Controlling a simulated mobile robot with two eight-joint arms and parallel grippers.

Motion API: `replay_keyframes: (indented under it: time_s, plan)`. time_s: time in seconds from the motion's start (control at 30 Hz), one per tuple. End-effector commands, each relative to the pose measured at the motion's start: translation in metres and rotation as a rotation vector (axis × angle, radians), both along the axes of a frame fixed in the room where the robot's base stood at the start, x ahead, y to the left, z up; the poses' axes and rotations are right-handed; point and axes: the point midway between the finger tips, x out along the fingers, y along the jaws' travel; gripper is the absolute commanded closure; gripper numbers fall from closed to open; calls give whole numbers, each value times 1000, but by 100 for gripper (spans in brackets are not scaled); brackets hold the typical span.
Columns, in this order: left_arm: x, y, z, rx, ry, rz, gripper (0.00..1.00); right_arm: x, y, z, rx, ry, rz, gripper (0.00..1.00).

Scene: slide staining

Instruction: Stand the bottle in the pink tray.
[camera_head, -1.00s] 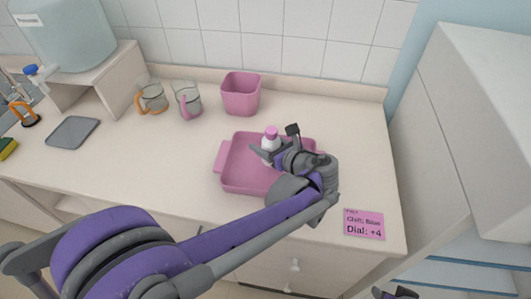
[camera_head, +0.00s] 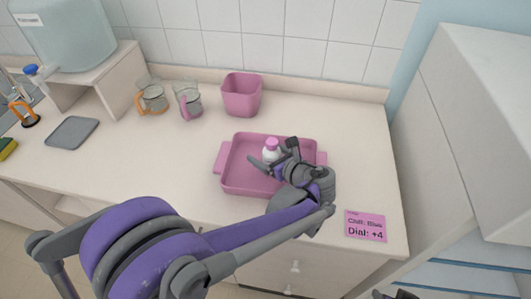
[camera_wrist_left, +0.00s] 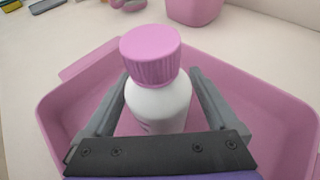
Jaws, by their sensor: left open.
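The white bottle (camera_head: 270,154) with a pink cap stands upright inside the pink tray (camera_head: 232,180), near its middle. It also shows in the left wrist view (camera_wrist_left: 158,106), where its lower part is hidden behind my gripper's body. My left gripper (camera_head: 268,163) is open, low in the tray, with one finger on each side of the bottle. In the left wrist view, gaps show between the bottle and both fingers. A small dark part of my right arm (camera_head: 392,295) shows at the bottom edge; its jaws cannot be made out.
A pink bin (camera_head: 242,96) stands behind the tray. Two glass mugs, one with an orange handle (camera_head: 152,98) and one with a pink handle (camera_head: 188,100), stand left of it. A pink note (camera_head: 365,226) lies at the front right.

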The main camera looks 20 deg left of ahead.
Motion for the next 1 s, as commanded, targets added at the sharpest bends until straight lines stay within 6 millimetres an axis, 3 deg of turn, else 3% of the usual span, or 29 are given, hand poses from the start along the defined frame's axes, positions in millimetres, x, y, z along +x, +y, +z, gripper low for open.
replay_keyframes:
  time_s: [0.17, 0.7, 1.0]
  plan:
    - [0, 0, 4, 0, 0, 0, 7, 1, 0, 4, 0, -1, 0, 50]
    - [-43, -82, 40, -1, 0, -5, 7, 0, 0, -1, 0, 0, 0, 50]
    - [-52, -98, 48, 0, 0, 0, 7, 0, 0, -1, 0, 0, 0, 50]
